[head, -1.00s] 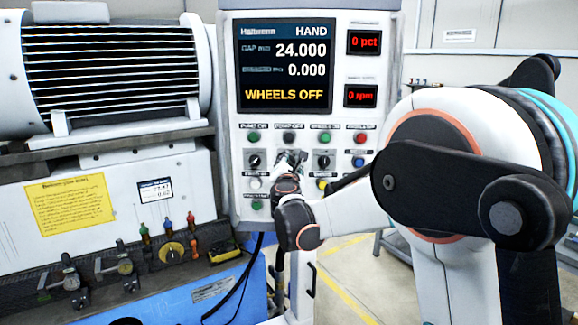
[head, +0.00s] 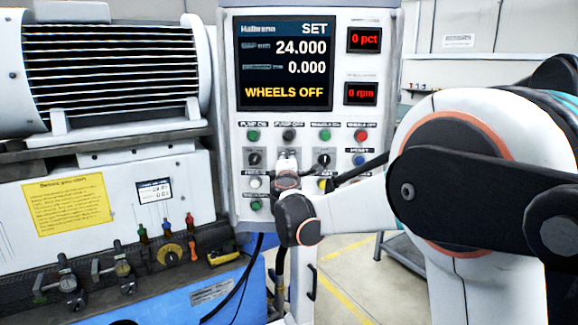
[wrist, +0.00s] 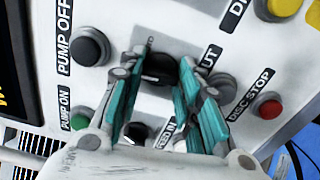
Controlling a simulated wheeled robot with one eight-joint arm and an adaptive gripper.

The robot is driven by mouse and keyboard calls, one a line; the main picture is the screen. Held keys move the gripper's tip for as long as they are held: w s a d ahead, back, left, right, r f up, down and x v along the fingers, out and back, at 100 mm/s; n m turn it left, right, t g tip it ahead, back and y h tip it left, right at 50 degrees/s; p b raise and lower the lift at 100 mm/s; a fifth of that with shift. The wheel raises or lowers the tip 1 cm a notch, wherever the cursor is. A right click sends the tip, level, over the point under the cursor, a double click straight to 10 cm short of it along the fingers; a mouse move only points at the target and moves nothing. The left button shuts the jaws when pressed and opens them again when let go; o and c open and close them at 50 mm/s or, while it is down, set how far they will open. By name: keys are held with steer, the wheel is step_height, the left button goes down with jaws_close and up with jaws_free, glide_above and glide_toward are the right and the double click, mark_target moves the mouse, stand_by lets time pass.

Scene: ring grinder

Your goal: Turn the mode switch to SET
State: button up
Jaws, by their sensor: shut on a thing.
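The control panel (head: 235,180) stands upright in the head view, and its screen (head: 286,64) reads SET at the top right, with WHEELS OFF below. My gripper (head: 287,160) is at the middle of the panel's knob row and hides the switch there. In the wrist view the black mode switch knob (wrist: 158,68) sits between the teal-padded fingers of my gripper (wrist: 160,78). The fingers are shut on the knob. Its pointer and most of its position labels are hidden or too small to read.
Black knobs stand left (head: 254,158) and right (head: 324,160) of my gripper. A row of buttons is above, including a red one (head: 361,136). In the wrist view a dark PUMP OFF button (wrist: 88,47) and a red DISC STOP button (wrist: 270,108) are close by.

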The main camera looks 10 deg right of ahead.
steer(key=shift+m, duration=0.6)
steer(key=o, duration=1)
steer(key=shift+o, duration=0.2)
steer(key=shift+s, duration=0.1)
steer(key=v, duration=1.1)
steer(key=shift+s, duration=0.4)
steer(key=shift+a, duration=0.1)
